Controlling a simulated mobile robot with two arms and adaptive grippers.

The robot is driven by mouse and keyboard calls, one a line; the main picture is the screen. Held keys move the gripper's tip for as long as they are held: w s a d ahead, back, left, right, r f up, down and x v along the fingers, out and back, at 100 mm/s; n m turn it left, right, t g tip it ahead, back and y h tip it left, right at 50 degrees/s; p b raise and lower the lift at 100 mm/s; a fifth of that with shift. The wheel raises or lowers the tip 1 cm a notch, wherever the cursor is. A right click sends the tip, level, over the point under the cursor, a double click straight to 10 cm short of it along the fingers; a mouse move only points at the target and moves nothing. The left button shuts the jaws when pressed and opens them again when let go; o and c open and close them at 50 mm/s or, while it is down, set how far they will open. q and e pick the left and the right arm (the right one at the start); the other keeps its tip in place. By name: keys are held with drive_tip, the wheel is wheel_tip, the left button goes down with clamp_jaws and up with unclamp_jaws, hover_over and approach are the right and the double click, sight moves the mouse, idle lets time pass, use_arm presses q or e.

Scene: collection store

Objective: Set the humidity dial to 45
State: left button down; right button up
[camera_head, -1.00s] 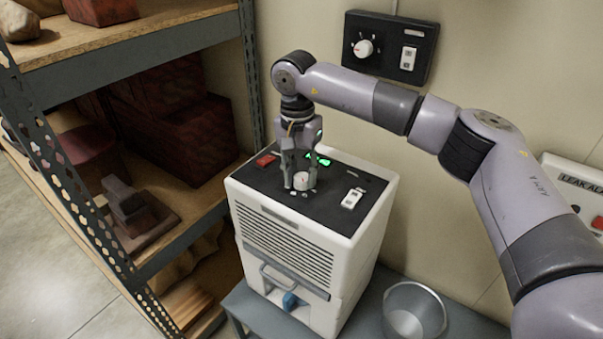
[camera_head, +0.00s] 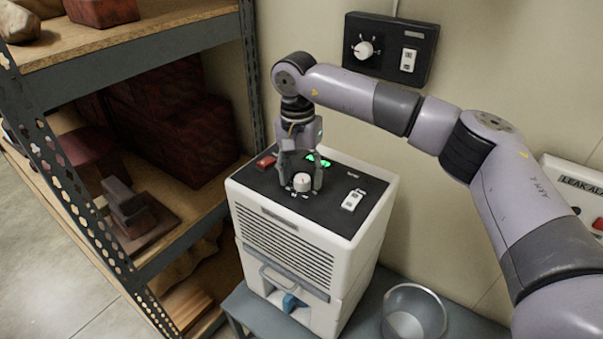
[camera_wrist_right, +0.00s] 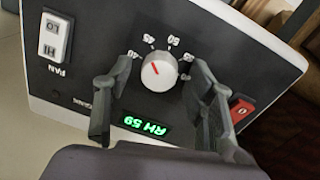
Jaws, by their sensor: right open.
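The white humidity dial (camera_head: 302,182) sits on the black top panel of the white dehumidifier (camera_head: 285,250). In the right wrist view the dial (camera_wrist_right: 158,70) has a red mark pointing to the picture's upper left, among small printed numbers; the exact number it meets is hard to read. A green display (camera_wrist_right: 146,125), upside down there, appears to read RH 59. My right gripper (camera_head: 300,187) is open, pointing down, with one finger on each side of the dial and visible gaps between. My left gripper is not in view.
On the panel are a red switch (camera_head: 265,162) and a white fan switch (camera_head: 352,199). A wall box with another dial (camera_head: 363,49) hangs behind. A loaded shelf (camera_head: 190,235) stands at left.

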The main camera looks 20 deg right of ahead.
sight(299, 177)
drive_tip(key=shift+r, duration=0.1)
wheel_tip(299, 177, up, 12)
drive_tip(key=shift+w+a, duration=0.2)
drive_tip(key=shift+a, duration=0.05)
drive_tip(key=shift+f, duration=0.2)
